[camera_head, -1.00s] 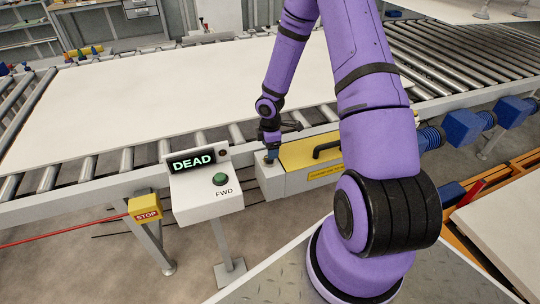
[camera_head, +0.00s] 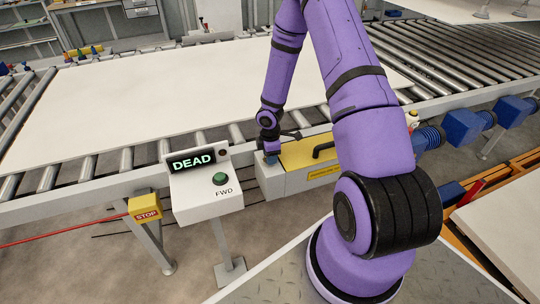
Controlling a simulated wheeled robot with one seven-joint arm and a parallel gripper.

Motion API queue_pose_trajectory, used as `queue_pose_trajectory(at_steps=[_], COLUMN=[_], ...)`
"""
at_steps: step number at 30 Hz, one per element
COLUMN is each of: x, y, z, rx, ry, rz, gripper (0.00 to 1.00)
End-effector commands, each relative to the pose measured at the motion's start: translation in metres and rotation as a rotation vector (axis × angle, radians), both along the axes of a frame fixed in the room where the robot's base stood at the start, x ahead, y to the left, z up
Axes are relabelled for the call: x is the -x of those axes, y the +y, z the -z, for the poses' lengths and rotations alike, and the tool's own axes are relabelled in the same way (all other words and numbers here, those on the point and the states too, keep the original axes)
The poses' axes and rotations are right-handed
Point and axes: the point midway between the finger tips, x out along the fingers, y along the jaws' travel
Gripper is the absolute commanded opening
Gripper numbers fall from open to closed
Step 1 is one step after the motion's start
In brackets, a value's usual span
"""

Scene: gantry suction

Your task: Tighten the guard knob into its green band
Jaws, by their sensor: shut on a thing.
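My gripper (camera_head: 271,153) points down at the left end of the yellow-topped guard box (camera_head: 300,153) on the conveyor's front side. It is shut on a small blue thing at that spot, which I take for the guard knob (camera_head: 271,160). The knob is tiny and mostly covered by the gripper. I cannot make out the green band or where the knob points. The guard's black handle (camera_head: 325,148) shows to the right of the gripper.
A control stand (camera_head: 207,195) reads DEAD and has a green FWD button (camera_head: 219,179). A yellow STOP box (camera_head: 145,208) is left of it. A large white sheet (camera_head: 150,95) lies on the rollers. Blue cylinders (camera_head: 462,126) line the conveyor's right front.

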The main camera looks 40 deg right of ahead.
Motion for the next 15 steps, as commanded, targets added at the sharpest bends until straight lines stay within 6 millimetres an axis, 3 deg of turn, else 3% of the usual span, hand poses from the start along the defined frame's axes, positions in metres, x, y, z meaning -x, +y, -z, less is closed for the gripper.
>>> queue_pose_trajectory(at_steps=[15], x=[0.001], y=[0.0013], z=[-0.0004], rx=[0.0], ry=[-0.001], rz=[0.432], gripper=[0.18])
